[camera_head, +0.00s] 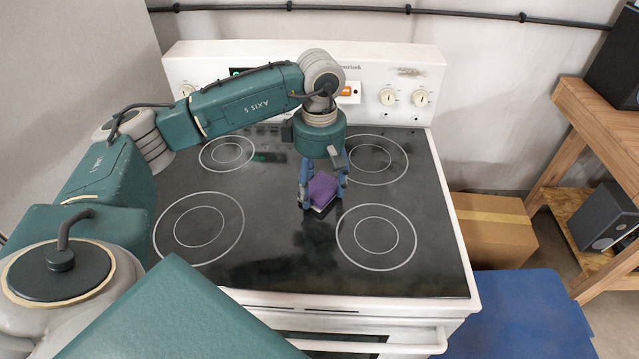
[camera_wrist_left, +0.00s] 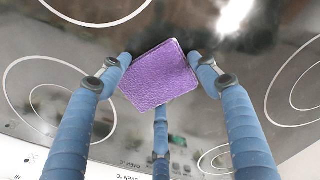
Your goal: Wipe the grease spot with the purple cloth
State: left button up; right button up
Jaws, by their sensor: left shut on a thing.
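The purple cloth (camera_head: 323,187) looks like a small thick pad. It is held over the middle of the black glass cooktop (camera_head: 285,255), between the burner rings. My left gripper (camera_head: 324,195) points down and is shut on the cloth. In the left wrist view the cloth (camera_wrist_left: 160,80) sits between the blue fingers (camera_wrist_left: 165,75). I cannot tell whether the cloth touches the glass. A dark brownish smudge (camera_head: 410,72), which looks like the grease spot, is on the white back panel at the upper right, above the knobs. My right gripper is not in view.
The white back panel (camera_head: 400,55) carries knobs (camera_head: 388,97) and stands behind the cooktop. A cardboard box (camera_head: 493,232) and a blue surface (camera_head: 520,315) are right of the stove. A wooden shelf (camera_head: 590,115) with dark speakers stands farther right. The cooktop's front is clear.

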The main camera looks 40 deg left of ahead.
aim_at(321, 178)
pick_arm(q)
jog(key=shift+w+a+b, duration=0.2)
jog(key=shift+w+a, duration=0.2)
jog(key=shift+w, duration=0.3)
jog(key=shift+w+a+b, duration=0.15)
jog(key=shift+w+a, duration=0.2)
jog(key=shift+w, duration=0.35)
jog(key=shift+r+p, duration=1)
jog(key=shift+r, duration=0.55)
